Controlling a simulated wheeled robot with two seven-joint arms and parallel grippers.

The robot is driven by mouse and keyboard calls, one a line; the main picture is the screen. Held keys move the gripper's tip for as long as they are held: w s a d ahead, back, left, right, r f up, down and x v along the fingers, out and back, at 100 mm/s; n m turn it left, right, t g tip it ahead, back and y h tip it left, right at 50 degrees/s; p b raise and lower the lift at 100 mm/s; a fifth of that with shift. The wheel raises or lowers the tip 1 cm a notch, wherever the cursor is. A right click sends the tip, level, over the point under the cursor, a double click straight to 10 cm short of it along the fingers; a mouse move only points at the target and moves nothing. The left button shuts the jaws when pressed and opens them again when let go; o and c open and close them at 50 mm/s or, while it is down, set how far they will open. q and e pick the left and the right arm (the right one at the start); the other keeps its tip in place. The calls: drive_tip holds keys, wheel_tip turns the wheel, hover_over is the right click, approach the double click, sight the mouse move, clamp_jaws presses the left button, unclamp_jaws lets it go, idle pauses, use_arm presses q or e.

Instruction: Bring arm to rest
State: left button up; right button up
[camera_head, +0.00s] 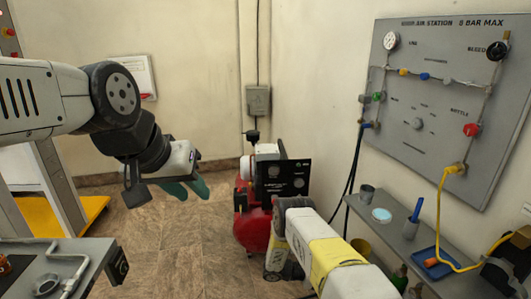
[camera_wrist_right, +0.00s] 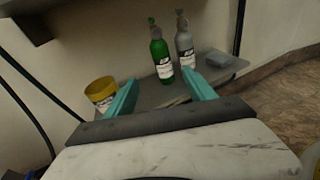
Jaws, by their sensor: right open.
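My left arm comes in from the left in the head view. Its gripper (camera_head: 192,191) hangs in free air over the floor with teal fingers angled down and right. Nothing shows between them, but how far apart they are is unclear. My right arm (camera_head: 318,248) rises from the bottom of the head view, and its gripper is hidden there. In the right wrist view the right gripper (camera_wrist_right: 160,91) is open and empty.
A red compressor (camera_head: 252,229) stands on the floor between the arms. The air station panel (camera_head: 440,135) is on the right wall, with a yellow hose (camera_head: 440,215) over the grey shelf (camera_head: 399,229). A bench (camera_head: 85,275) is at lower left. Open floor lies between bench and compressor.

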wheel_tip(320, 180, up, 31)
drive_tip(key=a+m+g+y, duration=0.2)
drive_tip(key=m+g+y, duration=0.1)
drive_tip(key=m+y, duration=0.55)
drive_tip(key=s+a+r+m+t+y, duration=0.4)
drive_tip(key=s+a+r, duration=0.1)
drive_tip(key=s+r, duration=0.6)
drive_tip(key=s+a+r+m+t+y, duration=0.4)
drive_tip(key=s+a+r+t+y, duration=0.1)
drive_tip(key=s+r, duration=0.6)
drive_tip(key=shift+r, duration=0.75)
drive_tip(key=shift+y, duration=0.25)
